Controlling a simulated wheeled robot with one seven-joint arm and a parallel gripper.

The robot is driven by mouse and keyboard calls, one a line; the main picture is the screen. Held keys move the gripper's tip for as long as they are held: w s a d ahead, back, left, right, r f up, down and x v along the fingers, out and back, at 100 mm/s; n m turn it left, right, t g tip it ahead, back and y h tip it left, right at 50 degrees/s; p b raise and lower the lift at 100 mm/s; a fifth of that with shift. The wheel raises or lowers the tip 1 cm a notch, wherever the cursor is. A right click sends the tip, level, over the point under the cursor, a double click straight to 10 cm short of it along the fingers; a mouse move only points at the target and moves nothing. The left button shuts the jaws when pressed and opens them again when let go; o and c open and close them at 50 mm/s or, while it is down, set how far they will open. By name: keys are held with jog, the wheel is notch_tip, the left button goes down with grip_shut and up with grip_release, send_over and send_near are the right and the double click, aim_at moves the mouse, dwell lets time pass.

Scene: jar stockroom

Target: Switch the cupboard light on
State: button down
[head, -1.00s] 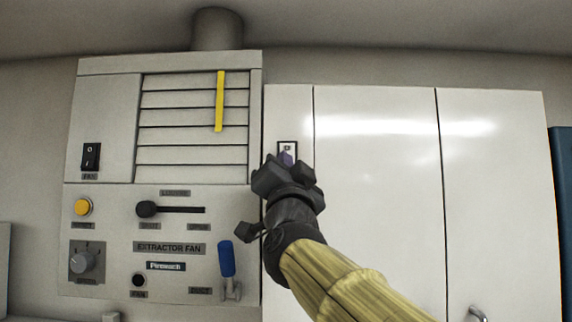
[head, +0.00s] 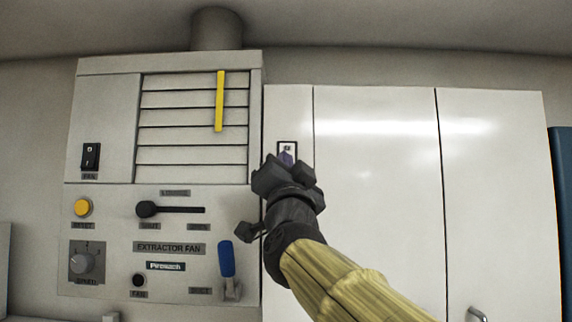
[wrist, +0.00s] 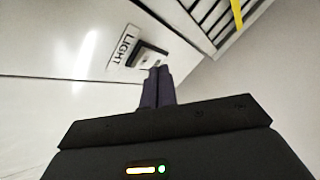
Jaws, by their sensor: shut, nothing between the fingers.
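The light switch (head: 287,147) is a small white rocker in a dark frame on the narrow cupboard panel, right of the extractor fan unit. In the wrist view the switch (wrist: 147,55) sits beside a label reading LIGHT (wrist: 124,46). My gripper (head: 287,158) is shut and empty, with its fingertips at the lower part of the switch. In the wrist view the fingertips (wrist: 159,72) overlap the switch's near edge; I cannot tell whether they touch it. The fingers hide part of the rocker, so its position is unclear.
The extractor fan unit (head: 115,230) is close on the left, with a blue lever (head: 227,259), a black slider knob (head: 147,209) and a fan rocker (head: 91,156). Smooth white cupboard doors (head: 375,180) lie to the right, with a handle (head: 478,313) low down.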

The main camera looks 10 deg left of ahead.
dwell(0.4)
jog(key=shift+w+a, duration=0.1)
jog(key=shift+w, duration=0.3)
jog(key=shift+w+f, duration=0.1)
jog(key=shift+w, duration=0.25)
dwell(0.7)
jog(key=shift+s, duration=0.15)
jog(key=shift+s, duration=0.7)
jog(key=s, duration=0.1)
jog(key=s+d, duration=0.1)
jog(key=s, duration=0.1)
jog(key=s+r, duration=0.1)
jog(key=shift+s+d, duration=0.2)
jog(key=shift+s, duration=0.2)
jog(key=shift+w, duration=0.15)
dwell(0.4)
